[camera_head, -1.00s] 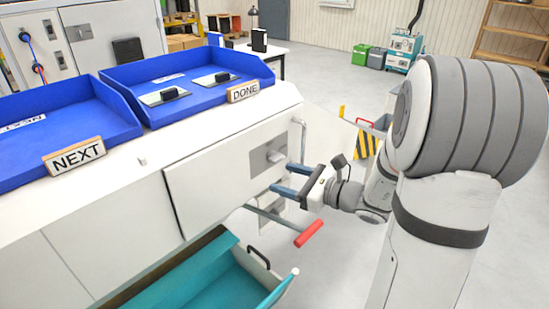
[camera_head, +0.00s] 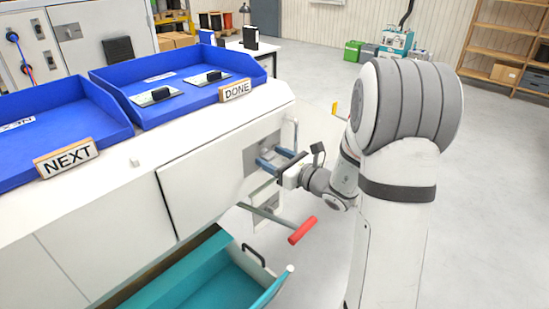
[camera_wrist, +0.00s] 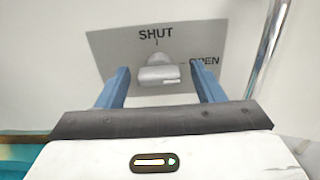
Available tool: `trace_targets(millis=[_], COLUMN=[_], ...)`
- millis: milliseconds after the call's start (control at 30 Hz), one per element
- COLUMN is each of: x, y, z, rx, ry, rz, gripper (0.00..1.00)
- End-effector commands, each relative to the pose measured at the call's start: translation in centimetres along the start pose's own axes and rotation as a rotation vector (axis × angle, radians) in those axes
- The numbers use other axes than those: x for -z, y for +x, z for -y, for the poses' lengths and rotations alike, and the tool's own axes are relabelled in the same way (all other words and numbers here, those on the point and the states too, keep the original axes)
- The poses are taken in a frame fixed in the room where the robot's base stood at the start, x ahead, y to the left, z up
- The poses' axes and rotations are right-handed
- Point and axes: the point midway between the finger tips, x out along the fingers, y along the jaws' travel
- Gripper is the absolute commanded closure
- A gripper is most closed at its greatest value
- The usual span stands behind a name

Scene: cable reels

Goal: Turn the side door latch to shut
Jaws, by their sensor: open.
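The side door (camera_head: 205,185) is a white panel on the machine's side, and it looks closed. Its latch (camera_wrist: 158,72) is a grey knob on a grey plate (camera_wrist: 110,48) marked SHUT at the top and OPEN at the right. The knob's bar lies roughly level, with a pale mark at its right end toward OPEN. My gripper (camera_head: 271,160) is at the latch plate in the head view. In the wrist view my gripper (camera_wrist: 165,85) is open, its blue fingers on either side of the knob with gaps. The head view hides the knob behind the fingers.
A lever with a red grip (camera_head: 302,230) sticks out below my gripper. A teal drawer (camera_head: 225,275) stands open beneath the door. A vertical metal rail (camera_wrist: 270,45) runs right of the plate. Blue trays marked NEXT (camera_head: 66,158) and DONE (camera_head: 235,90) sit on top.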

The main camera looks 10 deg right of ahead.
Motion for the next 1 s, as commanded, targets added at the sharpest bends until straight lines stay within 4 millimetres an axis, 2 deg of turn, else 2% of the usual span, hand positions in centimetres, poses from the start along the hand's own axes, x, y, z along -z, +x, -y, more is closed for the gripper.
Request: trace_targets(millis=[133, 667, 1000], x=[0.02, 0.01, 0.33], y=[0.0, 0.01, 0.01], z=[-0.02, -0.05, -0.02], rx=[0.0, -0.001, 0.0], ry=[0.0, 0.0, -0.047], rz=[0.0, 0.0, 0.0], gripper=[0.39, 0.82, 0.83])
